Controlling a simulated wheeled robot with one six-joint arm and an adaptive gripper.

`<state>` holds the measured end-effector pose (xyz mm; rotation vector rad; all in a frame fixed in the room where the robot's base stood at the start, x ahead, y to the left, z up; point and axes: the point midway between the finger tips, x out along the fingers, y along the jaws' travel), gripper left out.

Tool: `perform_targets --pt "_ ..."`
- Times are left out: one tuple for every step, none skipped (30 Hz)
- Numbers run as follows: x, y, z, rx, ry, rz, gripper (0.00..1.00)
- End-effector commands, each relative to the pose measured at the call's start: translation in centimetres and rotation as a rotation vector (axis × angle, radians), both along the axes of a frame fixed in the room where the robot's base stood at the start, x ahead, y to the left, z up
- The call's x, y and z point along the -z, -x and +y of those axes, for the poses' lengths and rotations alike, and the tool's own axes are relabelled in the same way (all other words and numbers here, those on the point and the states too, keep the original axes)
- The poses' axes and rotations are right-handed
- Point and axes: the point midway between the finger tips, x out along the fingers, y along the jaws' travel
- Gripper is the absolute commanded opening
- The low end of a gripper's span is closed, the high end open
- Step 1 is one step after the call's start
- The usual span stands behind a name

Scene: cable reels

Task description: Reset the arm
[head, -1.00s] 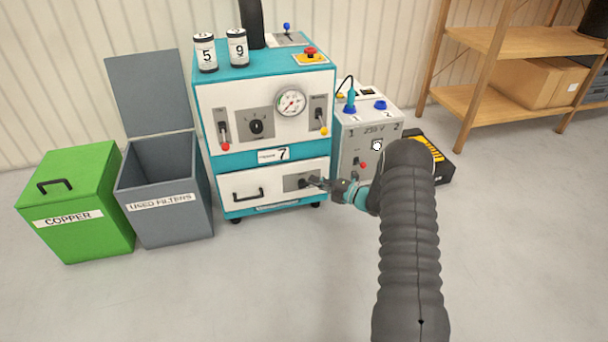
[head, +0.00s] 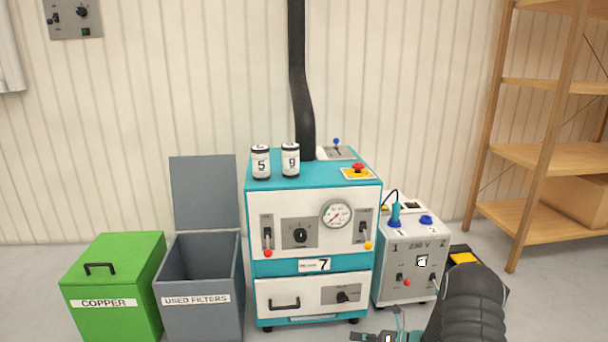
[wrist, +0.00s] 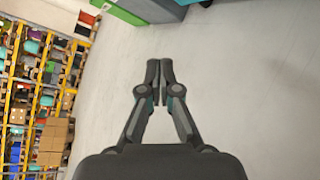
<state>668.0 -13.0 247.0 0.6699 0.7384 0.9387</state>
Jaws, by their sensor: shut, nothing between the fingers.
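My gripper (wrist: 153,84) is shut and empty in the wrist view, its two fingers meeting above bare grey floor. In the head view my gripper (head: 360,338) shows only partly at the bottom edge, in front of the teal and white machine (head: 262,294). My dark, ribbed arm enters at the lower right of that view. The fingers appear apart from the machine's lower drawer, which is closed, with a black handle and a rotary knob (head: 342,296).
An open grey used-filters bin (head: 197,322) and a closed green copper bin (head: 112,327) stand left of the machine. A grey 230 V box (head: 410,262) stands to its right. Wooden shelving (head: 528,156) is at the right. The wrist view shows clear floor and racks (wrist: 45,90).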

Motion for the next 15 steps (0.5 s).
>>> perform_targets --pt "-0.5 1.4 0.4 -0.072 0.065 -0.056 0.0" --pt "-0.7 2.3 0.6 -0.122 0.107 -0.093 0.0" --pt "-1.2 3.6 0.9 -0.193 0.161 -0.149 0.0" --pt "-1.8 4.5 1.1 -0.248 0.204 -0.193 0.0" --pt "-2.3 5.4 1.3 -0.304 0.242 -0.237 0.0" --pt "-3.1 6.5 1.5 -0.376 0.289 -0.293 0.0" --pt "-3.7 7.3 1.7 -0.429 0.321 -0.336 0.0" --pt "-4.4 8.1 1.7 -0.482 0.353 -0.379 0.0" --pt "-5.3 9.2 1.8 -0.552 0.394 -0.434 0.0" --pt "-6.0 9.9 1.9 -0.603 0.422 -0.477 0.0" --pt "-6.8 10.7 1.9 -0.654 0.45 -0.519 0.0" --pt "-7.7 11.6 1.9 -0.723 0.483 -0.572 0.0" --pt "-8.5 12.3 1.9 -0.772 0.506 -0.612 0.0" --pt "-9.2 13.0 1.9 -0.821 0.53 -0.65 0.0" --pt "-10.2 13.9 1.8 -0.884 0.56 -0.701 0.0"
